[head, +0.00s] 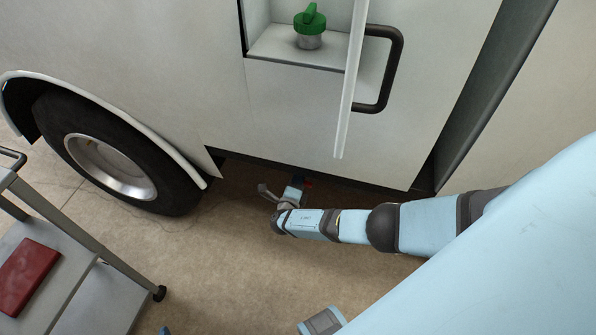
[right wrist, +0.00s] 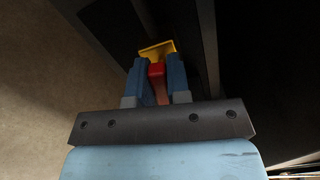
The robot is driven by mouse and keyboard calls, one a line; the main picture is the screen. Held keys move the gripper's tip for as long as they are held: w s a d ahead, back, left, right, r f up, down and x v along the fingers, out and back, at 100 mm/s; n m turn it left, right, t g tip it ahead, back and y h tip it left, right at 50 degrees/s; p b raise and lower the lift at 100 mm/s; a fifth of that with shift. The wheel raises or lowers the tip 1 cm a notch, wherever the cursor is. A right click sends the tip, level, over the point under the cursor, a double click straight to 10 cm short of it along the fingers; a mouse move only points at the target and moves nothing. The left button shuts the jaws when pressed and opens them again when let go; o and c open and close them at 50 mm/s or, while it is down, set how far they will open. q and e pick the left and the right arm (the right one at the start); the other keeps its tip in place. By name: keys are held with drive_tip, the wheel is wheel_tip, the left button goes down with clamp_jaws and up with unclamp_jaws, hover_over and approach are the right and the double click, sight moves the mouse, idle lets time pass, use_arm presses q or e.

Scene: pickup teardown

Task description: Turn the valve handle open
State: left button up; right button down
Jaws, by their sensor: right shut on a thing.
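The red valve handle (right wrist: 157,72) shows in the right wrist view between the two blue fingers of my right gripper (right wrist: 159,76). The fingers are shut on it from both sides. A yellow part (right wrist: 157,50) sits just beyond the handle, partly hidden by it and the fingers. In the head view my right gripper (head: 293,196) reaches low under the lower edge of the vehicle body. Only a small bit of red (head: 309,183) shows beside it there, in shadow. My left gripper cannot be made out in either view.
The white vehicle body (head: 290,115) stands over the gripper, with a wheel (head: 115,165) to the left. An open compartment holds a green-capped fitting (head: 310,26); a black grab handle (head: 397,68) is beside it. A grey cart (head: 105,300) with a red box (head: 30,275) stands lower left.

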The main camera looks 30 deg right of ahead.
drive_tip(key=shift+f+n, duration=0.1)
drive_tip(key=shift+n, duration=0.7)
use_arm(q)
drive_tip(key=shift+r+p, duration=0.25)
drive_tip(key=shift+p, duration=0.05)
use_arm(e)
drive_tip(key=shift+n, duration=0.3)
use_arm(q)
drive_tip(key=shift+f, duration=0.15)
use_arm(e)
drive_tip(key=shift+f, duration=0.1)
use_arm(q)
drive_tip(key=shift+r, duration=0.25)
use_arm(e)
drive_tip(key=c, duration=1.1)
unclamp_jaws()
use_arm(q)
drive_tip(key=r+p, duration=0.1)
drive_tip(key=p, duration=0.2)
drive_tip(key=shift+s, duration=0.1)
use_arm(e)
drive_tip(key=v, duration=1.3)
drive_tip(key=shift+s+a, duration=0.25)
drive_tip(key=shift+a, duration=0.1)
use_arm(q)
drive_tip(key=shift+a, duration=0.15)
